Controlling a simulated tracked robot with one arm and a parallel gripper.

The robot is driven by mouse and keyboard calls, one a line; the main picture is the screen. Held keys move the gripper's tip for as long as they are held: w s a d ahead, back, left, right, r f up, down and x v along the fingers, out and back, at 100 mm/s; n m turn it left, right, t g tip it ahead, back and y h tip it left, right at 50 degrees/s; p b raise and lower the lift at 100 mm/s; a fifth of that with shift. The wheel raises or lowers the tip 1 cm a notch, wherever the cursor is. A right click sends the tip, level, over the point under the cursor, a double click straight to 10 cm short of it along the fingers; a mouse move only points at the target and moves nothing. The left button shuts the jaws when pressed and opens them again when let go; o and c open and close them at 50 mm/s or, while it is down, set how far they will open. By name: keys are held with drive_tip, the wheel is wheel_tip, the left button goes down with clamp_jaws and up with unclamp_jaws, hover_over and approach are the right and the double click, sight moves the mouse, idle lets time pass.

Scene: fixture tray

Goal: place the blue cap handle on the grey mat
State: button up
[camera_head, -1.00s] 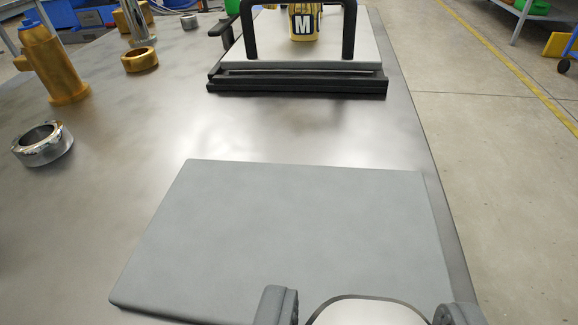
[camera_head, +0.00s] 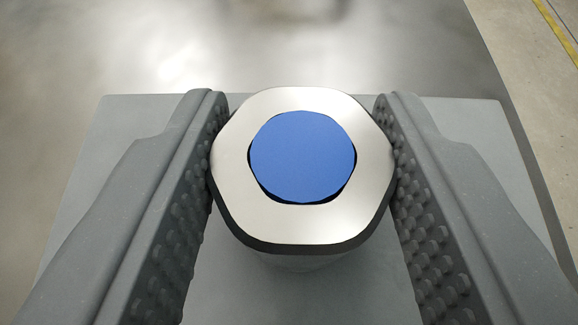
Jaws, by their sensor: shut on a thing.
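The blue cap handle (camera_head: 234,190) is a silver, rounded hexagonal piece with a blue disc in its top and a dark lower edge. It is upright between the two grey studded fingers of my gripper (camera_head: 303,175), which press on its left and right sides. The grey mat (camera_head: 110,135) lies flat on the table behind and below the handle. The handle's underside is hidden, so I cannot tell whether it touches the mat.
The shiny metal table (camera_head: 330,50) is bare beyond the mat's far edge. The table's right edge runs close beside the mat, with a concrete floor (camera_head: 525,60) and a yellow line past it.

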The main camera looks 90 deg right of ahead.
drive_tip(key=shift+f, duration=0.55)
drive_tip(key=o, duration=1.1)
drive_tip(key=p+v, duration=0.1)
drive_tip(key=v, duration=1.1)
drive_tip(key=shift+s, duration=0.1)
